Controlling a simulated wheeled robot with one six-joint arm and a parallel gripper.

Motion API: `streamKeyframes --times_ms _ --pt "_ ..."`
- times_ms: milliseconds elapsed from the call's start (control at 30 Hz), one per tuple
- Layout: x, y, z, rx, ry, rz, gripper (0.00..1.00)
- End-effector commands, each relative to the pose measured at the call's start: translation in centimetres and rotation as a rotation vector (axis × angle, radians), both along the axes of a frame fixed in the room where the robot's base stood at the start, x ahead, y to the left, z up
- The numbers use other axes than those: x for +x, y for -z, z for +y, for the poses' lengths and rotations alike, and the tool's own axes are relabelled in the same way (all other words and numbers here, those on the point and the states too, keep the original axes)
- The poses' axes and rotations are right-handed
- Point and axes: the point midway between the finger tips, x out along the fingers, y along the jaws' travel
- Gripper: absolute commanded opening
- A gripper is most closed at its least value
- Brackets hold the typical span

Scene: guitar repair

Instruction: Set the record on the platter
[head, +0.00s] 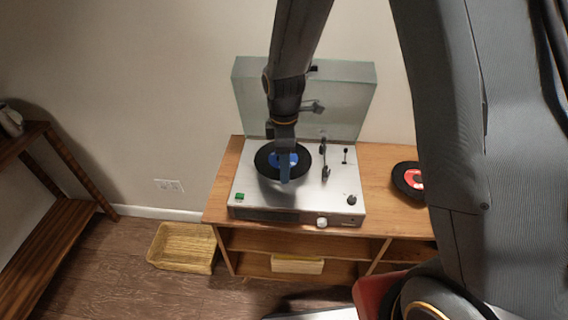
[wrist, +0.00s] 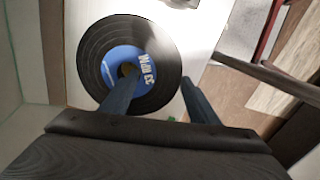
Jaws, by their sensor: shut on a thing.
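The black record with a blue label (head: 267,164) is over the platter area of the silver turntable (head: 335,195), and it hides the platter. My gripper (head: 286,180) is shut on the record. In the wrist view my gripper (wrist: 157,80) has one finger across the label and the other by the record's right rim. I cannot tell whether the record touches the platter. The tonearm (head: 325,168) stands right of the record.
The turntable's clear lid (head: 350,100) is raised behind. A record with a red label (head: 404,180) lies on the wooden cabinet (head: 376,205) to the right, partly hidden by my arm. A wicker basket (head: 182,247) is on the floor. A wooden shelf (head: 50,225) stands at left.

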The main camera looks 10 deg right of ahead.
Motion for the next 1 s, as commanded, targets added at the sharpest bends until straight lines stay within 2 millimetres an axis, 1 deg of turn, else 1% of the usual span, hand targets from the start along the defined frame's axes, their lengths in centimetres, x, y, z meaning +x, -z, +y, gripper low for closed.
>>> streamKeyframes --times_ms 633,1000 --pt "0.19 0.0 0.06 0.0 0.0 -0.001 0.33" --pt "0.18 0.6 0.05 0.0 0.0 -0.001 0.33"
